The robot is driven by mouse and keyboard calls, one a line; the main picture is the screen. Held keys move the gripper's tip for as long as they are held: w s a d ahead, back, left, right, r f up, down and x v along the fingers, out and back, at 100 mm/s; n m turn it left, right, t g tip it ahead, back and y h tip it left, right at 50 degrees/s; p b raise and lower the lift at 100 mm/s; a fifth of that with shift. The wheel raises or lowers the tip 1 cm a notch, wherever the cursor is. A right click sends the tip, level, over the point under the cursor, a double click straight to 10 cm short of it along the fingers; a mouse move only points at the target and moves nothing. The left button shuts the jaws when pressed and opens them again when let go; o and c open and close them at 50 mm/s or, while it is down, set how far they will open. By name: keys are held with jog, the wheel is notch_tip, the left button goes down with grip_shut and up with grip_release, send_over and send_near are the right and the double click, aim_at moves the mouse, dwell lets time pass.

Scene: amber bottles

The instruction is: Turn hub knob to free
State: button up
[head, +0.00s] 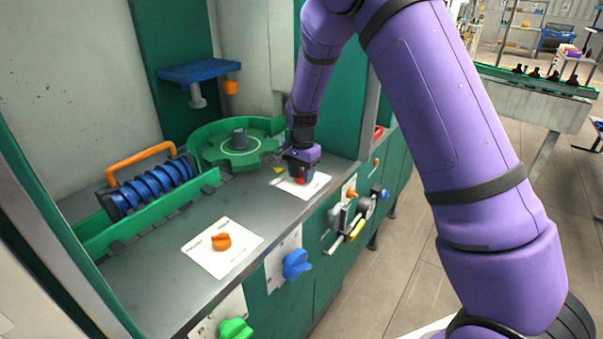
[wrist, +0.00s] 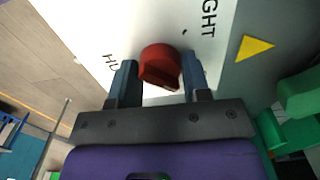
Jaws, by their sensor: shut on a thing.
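A red knob (wrist: 160,65) sits on a white label plate (wrist: 110,25) on the grey worktop. Part of the plate's lettering shows, "HU" and "GHT"; the rest is hidden. My gripper (wrist: 158,80) is shut on the red knob, one finger on each side of it in the wrist view. In the head view my gripper (head: 300,175) points down at the right end of the worktop (head: 155,275), over the white plate (head: 312,188), and only a bit of the red knob shows beneath it.
An orange knob (head: 221,241) sits on another white plate nearer the front. A green star wheel (head: 215,145) and a blue screw (head: 150,188) stand behind. Blue (head: 296,264) and green (head: 235,328) knobs stick out from the front panel. A yellow triangle (wrist: 254,47) marks the worktop.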

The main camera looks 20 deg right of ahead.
aim_at(301, 172)
dwell(0.3)
jog(key=o, duration=0.9)
notch_tip(301, 172, up, 11)
jog(key=shift+f, duration=0.15)
